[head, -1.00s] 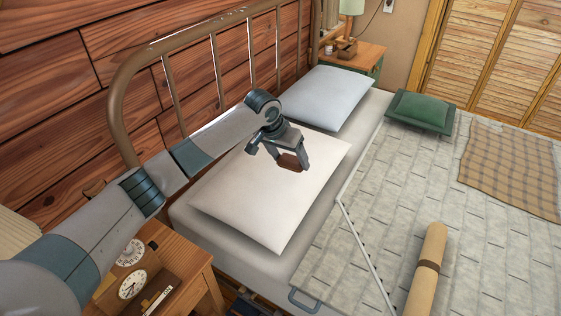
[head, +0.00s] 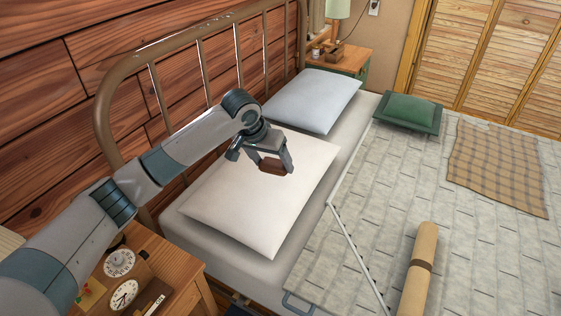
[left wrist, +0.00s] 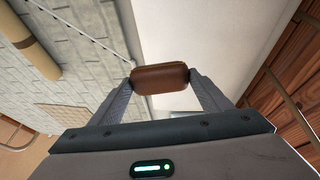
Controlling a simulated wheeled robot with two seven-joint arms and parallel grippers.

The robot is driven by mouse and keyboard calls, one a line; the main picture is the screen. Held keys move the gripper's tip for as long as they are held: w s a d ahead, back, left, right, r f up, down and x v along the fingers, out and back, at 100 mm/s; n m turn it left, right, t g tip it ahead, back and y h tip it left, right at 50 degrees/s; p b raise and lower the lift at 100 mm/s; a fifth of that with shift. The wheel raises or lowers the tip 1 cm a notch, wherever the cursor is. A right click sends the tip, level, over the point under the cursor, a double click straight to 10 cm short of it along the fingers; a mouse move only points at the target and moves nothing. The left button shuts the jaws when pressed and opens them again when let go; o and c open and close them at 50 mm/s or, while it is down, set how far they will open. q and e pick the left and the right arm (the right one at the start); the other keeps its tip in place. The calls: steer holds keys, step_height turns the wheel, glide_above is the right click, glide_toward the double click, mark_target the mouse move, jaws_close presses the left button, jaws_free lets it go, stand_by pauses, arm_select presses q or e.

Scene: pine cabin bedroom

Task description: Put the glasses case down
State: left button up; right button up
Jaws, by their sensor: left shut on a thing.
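The brown glasses case (head: 272,166) is held between the fingertips of my left gripper (head: 272,168), above the near white pillow (head: 262,205). In the left wrist view the case (left wrist: 160,78) lies crosswise between both fingers of the gripper (left wrist: 161,84), which are shut on it. The case looks clear of the pillow, though the exact height is hard to tell. My right gripper is not in view.
A wooden nightstand (head: 190,275) with clocks stands at the lower left. A metal headboard (head: 157,88) runs behind the pillows. A second pillow (head: 312,98), a green cushion (head: 411,110), a plaid blanket (head: 500,165) and a tan roll (head: 421,265) lie on the bed. The grey quilt's middle is clear.

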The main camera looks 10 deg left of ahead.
arm_select(q)
steer(key=s+a+r+n, duration=0.1)
steer(key=s+a+r, duration=0.1)
steer(key=s, duration=0.3)
steer(key=s+a+r+n, duration=0.1)
steer(key=s+a+r, duration=0.2)
steer(key=s, duration=0.3)
steer(key=s+a+r+y, duration=0.1)
steer(key=s+a+r, duration=0.1)
steer(key=s, duration=0.4)
steer(key=shift+s+a+r+n, duration=0.25)
steer(key=shift+a+r+n, duration=0.15)
steer(key=shift+r, duration=0.2)
steer(key=shift+w+d, duration=0.1)
steer(key=shift+d, duration=0.05)
